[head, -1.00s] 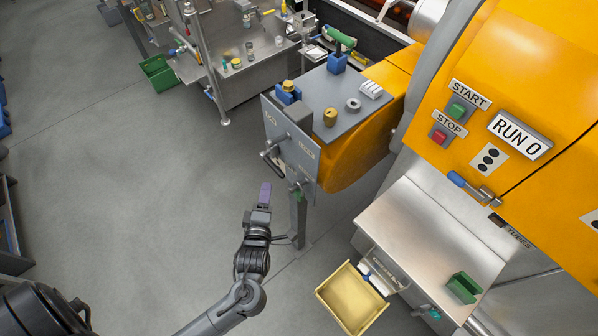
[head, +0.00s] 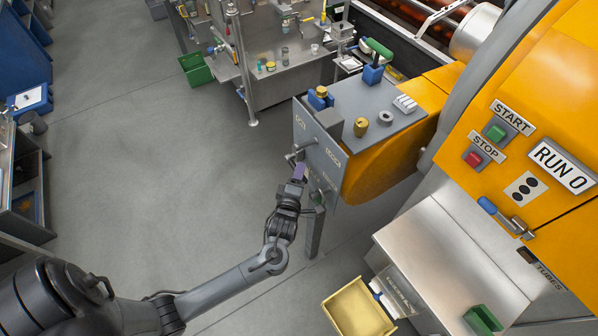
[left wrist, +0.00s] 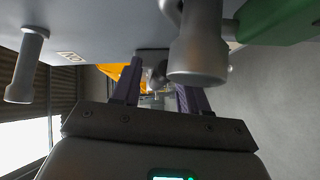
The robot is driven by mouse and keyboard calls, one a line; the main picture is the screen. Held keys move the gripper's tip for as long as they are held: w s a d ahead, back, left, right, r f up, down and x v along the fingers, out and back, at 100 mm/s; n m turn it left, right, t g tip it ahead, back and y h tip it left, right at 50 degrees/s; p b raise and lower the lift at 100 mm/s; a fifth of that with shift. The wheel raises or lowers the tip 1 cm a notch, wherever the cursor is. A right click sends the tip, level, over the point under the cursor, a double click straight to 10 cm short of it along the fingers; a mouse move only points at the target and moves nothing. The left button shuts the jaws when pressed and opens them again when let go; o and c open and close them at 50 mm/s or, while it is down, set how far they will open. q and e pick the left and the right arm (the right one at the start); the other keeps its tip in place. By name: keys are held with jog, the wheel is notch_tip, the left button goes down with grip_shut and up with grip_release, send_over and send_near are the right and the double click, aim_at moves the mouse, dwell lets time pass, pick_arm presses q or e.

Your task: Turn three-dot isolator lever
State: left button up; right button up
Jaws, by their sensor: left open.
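A plate with three black dots (head: 526,188) is on the orange machine, below the STOP button. A lever with a blue handle (head: 488,206) and metal pivot (head: 517,226) sits just below it. My left gripper (head: 298,172) is well away from that lever, at the front of the grey panel (head: 318,140). Its purple fingers are open, also in the left wrist view (left wrist: 160,92). There a grey metal cylinder (left wrist: 198,55) with a green handle (left wrist: 275,20) is close in front of the fingers, partly covering the right one. Contact cannot be told. My right gripper is out of view.
A grey handle (left wrist: 28,65) sticks out of the panel at the left of the wrist view. A yellow bin (head: 358,309) and a steel table (head: 450,255) stand below the orange machine. A workbench (head: 285,75) is at the back. The floor left of the panel is clear.

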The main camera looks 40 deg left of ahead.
pick_arm(q)
jog(key=shift+w+a+f, duration=0.1)
jog(key=shift+w+a, duration=0.1)
jog(key=shift+w, duration=0.25)
grip_shut()
